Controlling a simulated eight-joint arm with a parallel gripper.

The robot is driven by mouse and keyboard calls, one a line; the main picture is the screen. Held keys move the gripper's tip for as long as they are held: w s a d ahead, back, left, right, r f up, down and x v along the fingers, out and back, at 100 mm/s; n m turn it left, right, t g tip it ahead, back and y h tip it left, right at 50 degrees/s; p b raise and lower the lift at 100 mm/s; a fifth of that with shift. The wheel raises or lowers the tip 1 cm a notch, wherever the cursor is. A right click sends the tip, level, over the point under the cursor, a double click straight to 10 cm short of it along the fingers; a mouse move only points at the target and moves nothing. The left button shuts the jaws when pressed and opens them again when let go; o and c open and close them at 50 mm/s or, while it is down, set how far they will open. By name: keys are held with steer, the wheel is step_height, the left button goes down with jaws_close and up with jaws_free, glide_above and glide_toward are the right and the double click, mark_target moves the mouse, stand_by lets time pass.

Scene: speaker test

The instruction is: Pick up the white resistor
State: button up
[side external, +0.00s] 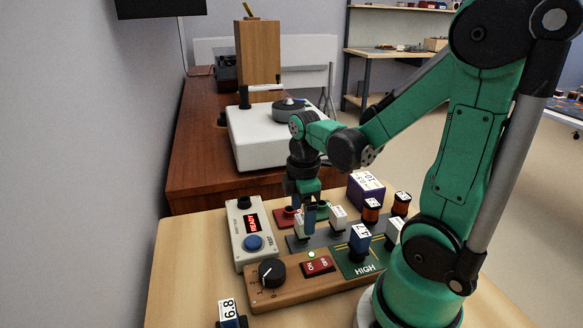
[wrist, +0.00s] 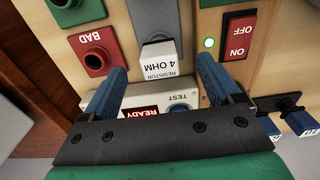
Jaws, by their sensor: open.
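The white resistor (wrist: 160,58) shows in the wrist view, with a label reading 4 OHM RESISTOR. It stands at a grey pad, between and a little beyond my gripper's fingertips, with gaps on both sides. My gripper (wrist: 163,75) is open, its two blue fingers spread. In the side external view, my gripper (side external: 308,212) points down over the board, and a white block (side external: 301,229) shows partly behind its finger. Two more white-topped blocks, one in the middle (side external: 338,217) and one at right (side external: 395,230), stand farther right. I cannot tell the exact finger height.
A test box (side external: 247,232) with a READY display stands left. A wooden panel (side external: 300,292) with a dial and ON/OFF switch (side external: 317,266) lies in front. A blue block (side external: 359,243) stands on the green HIGH pad. Red BAD socket (wrist: 95,60) sits beside the resistor. A purple box (side external: 366,190) stands behind.

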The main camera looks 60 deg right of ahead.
steer(key=shift+f, duration=1.15)
jaws_close()
